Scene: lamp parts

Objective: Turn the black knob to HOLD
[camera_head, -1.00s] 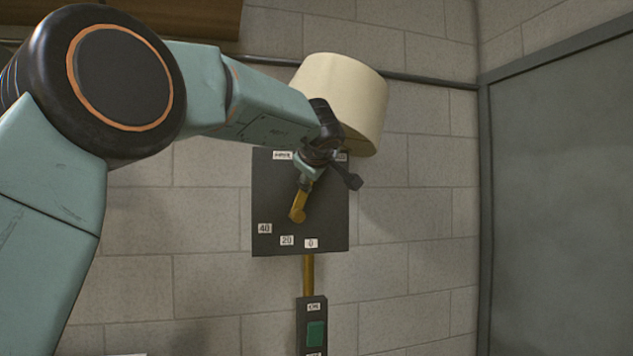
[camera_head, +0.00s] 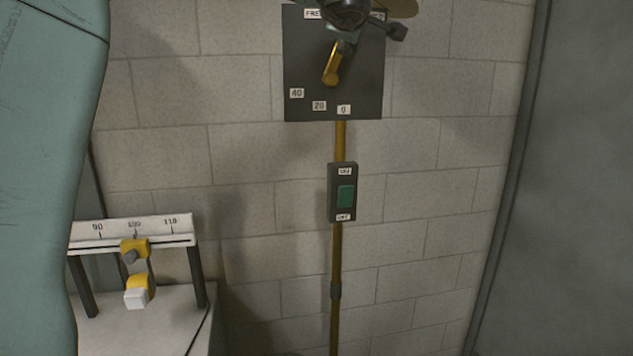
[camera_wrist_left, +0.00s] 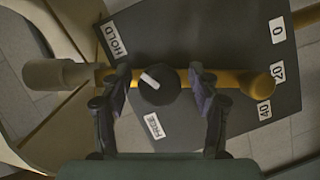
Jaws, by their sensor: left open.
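The black knob (camera_wrist_left: 160,96) has a white mark that slants to the upper left, on the side of the HOLD label (camera_wrist_left: 116,39). The FREE label (camera_wrist_left: 154,125) is just below the knob. My left gripper (camera_wrist_left: 160,76) is open, one finger on each side of the knob; I cannot tell whether they touch it. In the head view my left gripper's wrist (camera_head: 345,14) shows at the top edge, over the dark plate (camera_head: 303,65), and the knob is hidden. My right gripper is not in view.
A brass arm (camera_wrist_left: 235,78) runs behind the knob, with labels 0, 20 and 40 near its end. Below the plate, a green switch (camera_head: 345,196) sits on the brass pole (camera_head: 336,255). A scale stand (camera_head: 160,228) with yellow parts is at lower left.

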